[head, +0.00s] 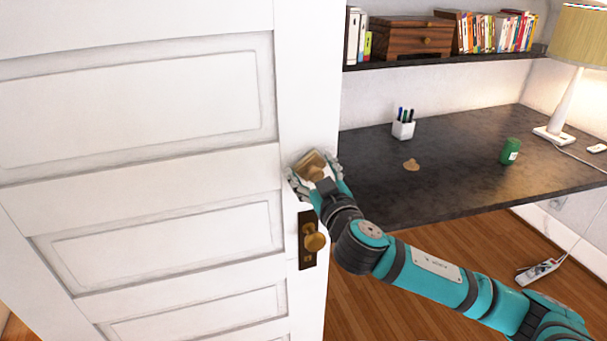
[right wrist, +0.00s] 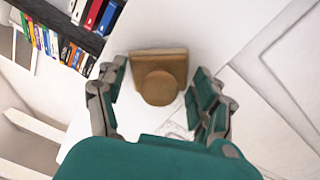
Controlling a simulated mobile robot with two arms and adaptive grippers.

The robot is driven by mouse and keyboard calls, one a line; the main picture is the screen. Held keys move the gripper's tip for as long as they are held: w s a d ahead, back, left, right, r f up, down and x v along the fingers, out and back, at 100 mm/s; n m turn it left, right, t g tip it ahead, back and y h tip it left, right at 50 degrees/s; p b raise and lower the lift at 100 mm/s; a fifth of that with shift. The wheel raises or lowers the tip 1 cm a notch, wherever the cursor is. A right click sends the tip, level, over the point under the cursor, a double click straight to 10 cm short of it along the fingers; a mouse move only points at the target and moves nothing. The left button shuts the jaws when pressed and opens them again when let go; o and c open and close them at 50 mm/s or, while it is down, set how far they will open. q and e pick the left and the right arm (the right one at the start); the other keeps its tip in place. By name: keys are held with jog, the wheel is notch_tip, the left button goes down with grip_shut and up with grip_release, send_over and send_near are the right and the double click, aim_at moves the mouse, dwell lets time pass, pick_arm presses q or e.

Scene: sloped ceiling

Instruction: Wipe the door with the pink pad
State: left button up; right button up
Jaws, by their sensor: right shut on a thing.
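The white panelled door (head: 150,190) fills the left half of the head view, with a dark plate and brass knob (head: 315,242) near its right edge. A tan-brown pad with a round knob (head: 312,163) is at the door's right edge strip, above the door knob; it looks tan rather than pink. My right gripper (head: 315,170) is shut on this pad. In the right wrist view the pad (right wrist: 160,58) sits between the fingers, its flat side toward the white door surface. Whether it touches the door is hard to tell. My left gripper is not in view.
A shelf (head: 480,54) with books hangs above. A power strip (head: 538,271) lies on the wooden floor.

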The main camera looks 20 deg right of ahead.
aim_at(294, 169)
jog(key=d, duration=0.4)
jog(key=shift+w+b, duration=0.1)
jog(key=shift+b, duration=0.25)
jog(key=shift+a, duration=0.1)
jog(key=shift+a+p, duration=0.3)
jog(key=shift+a, duration=3.45)
jog(key=s, duration=0.6)
jog(key=shift+s, duration=1.5)
